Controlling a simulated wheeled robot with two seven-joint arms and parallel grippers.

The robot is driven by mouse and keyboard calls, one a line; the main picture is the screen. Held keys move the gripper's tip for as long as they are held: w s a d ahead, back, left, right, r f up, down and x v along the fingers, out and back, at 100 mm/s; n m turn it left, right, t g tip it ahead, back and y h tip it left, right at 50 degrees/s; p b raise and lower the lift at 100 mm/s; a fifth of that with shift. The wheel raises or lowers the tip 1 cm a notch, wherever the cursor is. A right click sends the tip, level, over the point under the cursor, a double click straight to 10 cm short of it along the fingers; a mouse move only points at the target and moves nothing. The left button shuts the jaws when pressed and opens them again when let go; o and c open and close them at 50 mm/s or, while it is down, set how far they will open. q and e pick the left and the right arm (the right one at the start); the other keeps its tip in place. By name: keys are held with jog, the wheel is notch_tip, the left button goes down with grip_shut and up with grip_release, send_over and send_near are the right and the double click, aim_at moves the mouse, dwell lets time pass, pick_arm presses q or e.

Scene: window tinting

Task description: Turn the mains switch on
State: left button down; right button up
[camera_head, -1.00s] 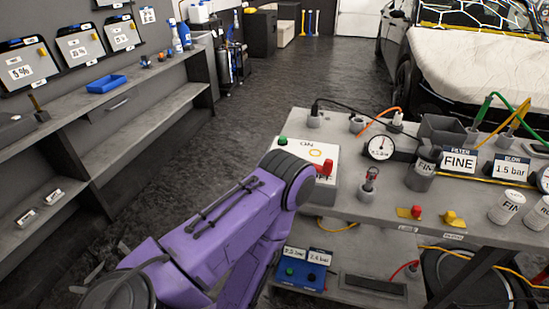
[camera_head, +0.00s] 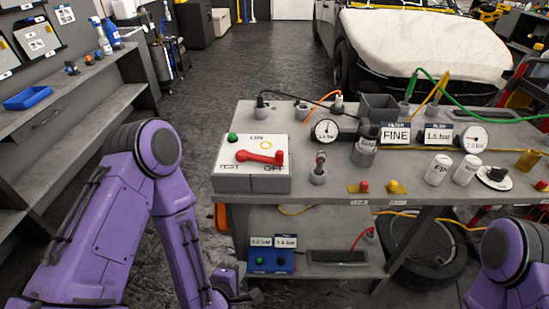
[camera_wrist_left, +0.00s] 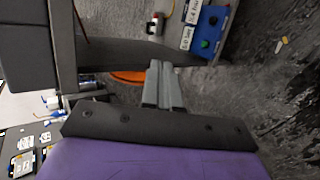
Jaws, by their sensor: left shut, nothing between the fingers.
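The mains switch box (camera_head: 230,173) stands on the bench's left end, with a white top marked ON, OFF and TEST. Its red handle (camera_head: 258,157) lies about level across the top, between the TEST and OFF labels and below ON. A green round part (camera_head: 232,137) and a yellow ring (camera_head: 265,145) are also on it. My left gripper (camera_head: 254,297) is low in front of the bench, below and apart from the switch. The left wrist view shows its fingers (camera_wrist_left: 162,78) shut and empty. My right arm shows at lower right; its gripper is out of frame.
The bench (camera_head: 330,195) also carries gauges, a FINE filter, white canisters and hoses. A blue control box (camera_head: 270,262) sits on its lower shelf. Wall shelves stand at left, with open floor (camera_head: 235,65) between. A covered car is behind.

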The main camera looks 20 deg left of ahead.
aim_at(278, 158)
pick_arm(q)
jog(key=w+d+r+n+t, duration=0.1)
jog(key=w+r+n+t, duration=0.2)
jog(key=r+n, duration=0.5)
jog(key=w+d+r+n+t+p, duration=0.1)
jog(key=w+r+n+t, duration=0.3)
jog(key=r+n, duration=0.4)
notch_tip(278, 158, up, 4)
jog(key=shift+w+d+f+p, duration=0.1)
jog(key=shift+w+d+p, duration=0.2)
jog(key=shift+d, duration=0.4)
pick_arm(e)
notch_tip(278, 158, up, 3)
jog(key=shift+f, duration=0.15)
jog(key=shift+f, duration=0.15)
